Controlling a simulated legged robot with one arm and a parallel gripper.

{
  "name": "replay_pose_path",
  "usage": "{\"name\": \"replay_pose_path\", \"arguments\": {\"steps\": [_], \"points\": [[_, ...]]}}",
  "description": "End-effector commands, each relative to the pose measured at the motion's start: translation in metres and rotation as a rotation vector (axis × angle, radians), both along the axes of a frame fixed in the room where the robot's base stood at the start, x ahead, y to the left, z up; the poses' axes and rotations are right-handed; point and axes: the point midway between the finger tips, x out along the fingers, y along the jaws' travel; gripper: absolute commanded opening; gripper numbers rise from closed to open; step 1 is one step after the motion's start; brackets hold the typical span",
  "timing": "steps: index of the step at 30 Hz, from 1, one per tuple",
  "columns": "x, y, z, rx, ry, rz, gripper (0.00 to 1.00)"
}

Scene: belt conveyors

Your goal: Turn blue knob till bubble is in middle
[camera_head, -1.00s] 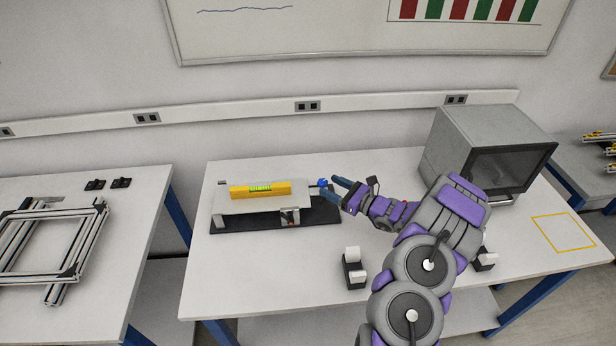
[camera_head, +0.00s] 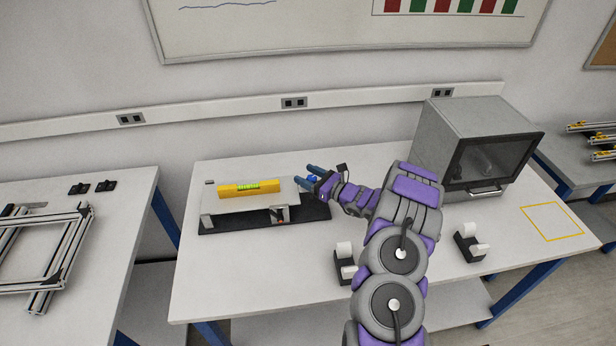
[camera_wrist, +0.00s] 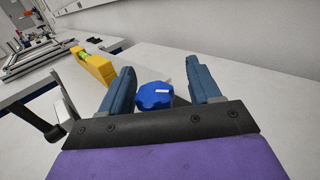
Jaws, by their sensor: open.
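The blue knob (camera_wrist: 154,95) sits between the two open fingers of my gripper (camera_wrist: 160,88) in the wrist view, with a gap on each side. It has a white mark on its face. In the head view the knob (camera_head: 312,178) is partly hidden by my gripper (camera_head: 312,174). The yellow spirit level (camera_head: 252,188) lies on the light plate (camera_head: 235,203) of a black-based stand (camera_head: 225,225). Its green vial (camera_head: 241,186) shows, but the bubble is too small to place. The level also shows at the upper left of the wrist view (camera_wrist: 97,66).
A grey box with a dark door (camera_head: 480,150) stands right of my arm. Two small black holders with white tops (camera_head: 345,262) (camera_head: 469,242) are near the front. A yellow square outline (camera_head: 552,222) marks the right table end. A metal frame (camera_head: 45,250) lies on the left table.

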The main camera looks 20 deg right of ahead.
Motion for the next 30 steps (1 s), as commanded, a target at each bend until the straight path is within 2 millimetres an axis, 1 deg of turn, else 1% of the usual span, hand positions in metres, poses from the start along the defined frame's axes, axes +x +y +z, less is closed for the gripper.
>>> {"name": "replay_pose_path", "arguments": {"steps": [4, 21, 30], "points": [[0.0000, 0.0017, 0.0004, -0.001, 0.000, 0.001, 0.62], [-0.0004, -0.0011, 0.0009, 0.001, -0.002, 0.000, 0.07], [-0.0002, -0.0003, 0.0019, 0.004, -0.003, -0.019, 0.07]]}}
